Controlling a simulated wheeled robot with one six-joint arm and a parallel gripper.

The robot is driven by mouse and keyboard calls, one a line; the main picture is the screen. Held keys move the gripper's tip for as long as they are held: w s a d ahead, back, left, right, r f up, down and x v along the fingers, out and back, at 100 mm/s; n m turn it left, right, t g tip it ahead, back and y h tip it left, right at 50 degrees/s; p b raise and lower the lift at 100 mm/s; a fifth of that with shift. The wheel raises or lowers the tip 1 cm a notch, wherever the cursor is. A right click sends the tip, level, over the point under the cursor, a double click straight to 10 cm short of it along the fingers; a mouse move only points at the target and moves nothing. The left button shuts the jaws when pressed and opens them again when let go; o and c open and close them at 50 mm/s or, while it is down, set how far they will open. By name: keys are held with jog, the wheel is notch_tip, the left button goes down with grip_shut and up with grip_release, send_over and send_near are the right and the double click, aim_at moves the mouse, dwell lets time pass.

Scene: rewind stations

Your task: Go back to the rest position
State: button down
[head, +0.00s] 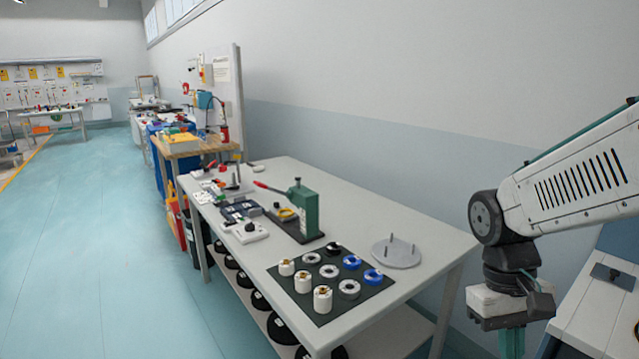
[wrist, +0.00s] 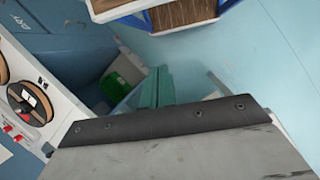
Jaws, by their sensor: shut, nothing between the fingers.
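My gripper (head: 511,342) is at the right of the head view, pointing down at the end of my bent arm. Its teal fingers are together with nothing between them, and their lower ends are cut off by the frame edge. In the wrist view the teal fingers (wrist: 156,88) show close together past the dark edge of the gripper body. The gripper is to the right of the grey worktable (head: 400,213) and apart from it.
The worktable holds a black mat (head: 318,309) with white, grey and blue spools, a round grey plate with pegs (head: 396,254) and a green press (head: 304,212). A white machine panel (wrist: 60,115) is at the wrist view's left. Blue floor (head: 80,250) is clear at left.

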jog(key=s+a+r+t+y, duration=0.1)
jog(key=s+a+r+t, duration=0.3)
jog(key=r, duration=0.4)
jog(key=shift+s+a+t, duration=0.2)
jog(key=shift+s+t, duration=0.3)
jog(key=shift+s, duration=0.65)
